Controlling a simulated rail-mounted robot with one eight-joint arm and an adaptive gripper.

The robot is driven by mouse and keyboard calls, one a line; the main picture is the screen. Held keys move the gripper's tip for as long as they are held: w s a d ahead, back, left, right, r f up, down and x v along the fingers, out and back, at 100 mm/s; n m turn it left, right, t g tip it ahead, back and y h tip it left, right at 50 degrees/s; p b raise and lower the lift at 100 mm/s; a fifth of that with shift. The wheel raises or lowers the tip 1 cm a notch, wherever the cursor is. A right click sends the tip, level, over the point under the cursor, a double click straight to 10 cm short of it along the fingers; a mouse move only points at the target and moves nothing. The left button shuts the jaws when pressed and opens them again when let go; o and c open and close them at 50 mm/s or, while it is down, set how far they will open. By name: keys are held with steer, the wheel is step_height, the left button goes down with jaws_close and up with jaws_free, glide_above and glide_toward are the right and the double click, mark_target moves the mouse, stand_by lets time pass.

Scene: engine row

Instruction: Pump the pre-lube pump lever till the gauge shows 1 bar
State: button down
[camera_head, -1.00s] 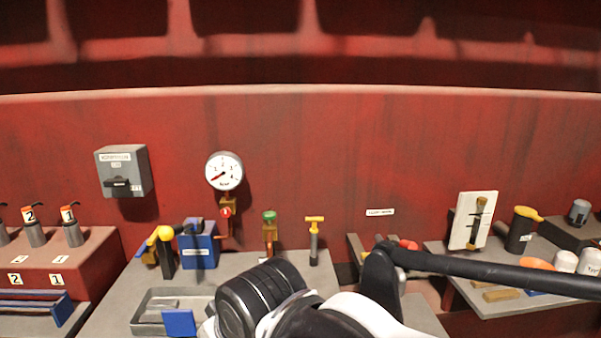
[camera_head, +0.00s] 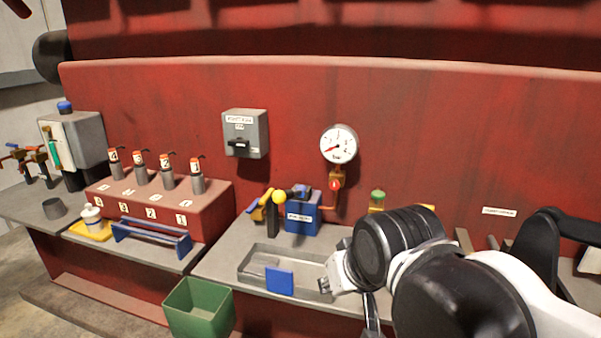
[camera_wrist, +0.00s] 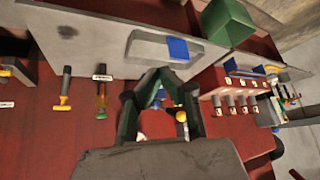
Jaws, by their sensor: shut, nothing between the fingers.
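The pre-lube pump is a blue box (camera_head: 303,218) on the bench, with a dark lever (camera_head: 272,222) beside it topped by a yellow ball knob (camera_head: 279,196). The round white gauge (camera_head: 338,145) is on the red wall above; its needle points to the lower left, near the low end of the scale. My gripper (camera_wrist: 158,73) is shut and empty in the wrist view. The yellow knob (camera_wrist: 181,116) appears there beside the right finger, partly framed by the fingers; contact cannot be told. In the head view my arm hides most of the gripper.
A grey tray (camera_head: 245,277) with a blue plate (camera_head: 279,281) lies in front of the pump. A green bin (camera_head: 198,308) stands before the bench. A grey switch box (camera_head: 245,133) is on the wall. A red block (camera_head: 155,210) with several numbered cylinders stands left.

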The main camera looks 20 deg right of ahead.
steer(key=w+d+r+m+g+p, duration=0.1)
steer(key=w+r+m+p, duration=0.4)
steer(key=w+r, duration=0.95)
steer(key=w+d+m+g+h+p, duration=0.1)
steer(key=w+p, duration=0.5)
steer(key=w, duration=1.3)
steer(key=shift+d+r+m+g, duration=0.2)
steer(key=shift+r+m+g, duration=0.15)
steer(key=shift+m, duration=0.45)
steer(key=shift+w, duration=0.1)
steer(key=p, duration=0.1)
glide_above(288, 191)
steer(key=d, duration=0.1)
step_height(288, 191, down, 9)
steer(key=f, duration=0.2)
steer(key=a+f+p, duration=0.1)
steer(key=shift+s+f, duration=0.25)
steer(key=shift+f, duration=0.15)
steer(key=shift+s+a, duration=0.1)
steer(key=shift+a, duration=0.05)
steer(key=shift+f, duration=0.15)
